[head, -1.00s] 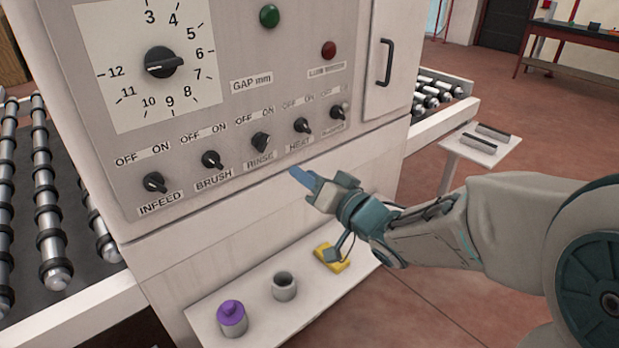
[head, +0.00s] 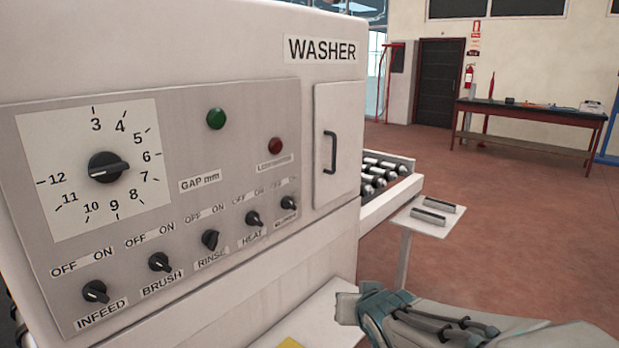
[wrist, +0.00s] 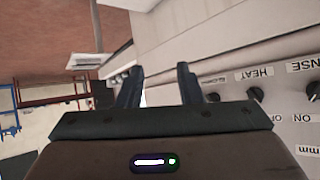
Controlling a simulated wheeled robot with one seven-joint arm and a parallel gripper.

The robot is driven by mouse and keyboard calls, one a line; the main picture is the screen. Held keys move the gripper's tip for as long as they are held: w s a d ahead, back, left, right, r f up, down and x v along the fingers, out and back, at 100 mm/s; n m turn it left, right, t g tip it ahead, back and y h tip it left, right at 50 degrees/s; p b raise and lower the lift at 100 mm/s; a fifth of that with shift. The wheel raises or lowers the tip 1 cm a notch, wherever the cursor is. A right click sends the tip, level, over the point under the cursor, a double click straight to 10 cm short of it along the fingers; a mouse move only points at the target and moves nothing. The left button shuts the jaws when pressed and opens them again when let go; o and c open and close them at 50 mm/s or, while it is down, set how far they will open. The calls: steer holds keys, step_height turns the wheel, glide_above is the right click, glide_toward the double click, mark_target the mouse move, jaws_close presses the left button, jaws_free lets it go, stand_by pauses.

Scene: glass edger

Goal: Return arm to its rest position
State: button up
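My gripper (wrist: 160,88) shows in the wrist view with two dark fingers apart and nothing between them. In the head view my wrist and forearm reach in from the lower right, below and to the right of the washer panel (head: 240,122). The fingertips are hard to make out there. The gripper is clear of the panel's knobs. The wrist view shows the panel's HEAT knob (wrist: 256,94) off to the right of the fingers.
The washer's white body (head: 150,40) fills the left. A small side table (head: 403,250) with two dark-topped blocks (head: 438,208) stands right of it, near the roller conveyor (head: 385,175). A red-framed workbench (head: 535,115) stands far back. Open floor lies to the right.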

steer(key=s+d+f+g, duration=0.1)
steer(key=s+d+g, duration=0.2)
steer(key=s, duration=0.5)
steer(key=s+d+f+g+h, duration=0.1)
steer(key=s+g, duration=0.3)
steer(key=s, duration=0.4)
steer(key=shift+s+d+f+g, duration=0.4)
steer(key=shift+d+f, duration=0.35)
steer(key=shift+d, duration=0.15)
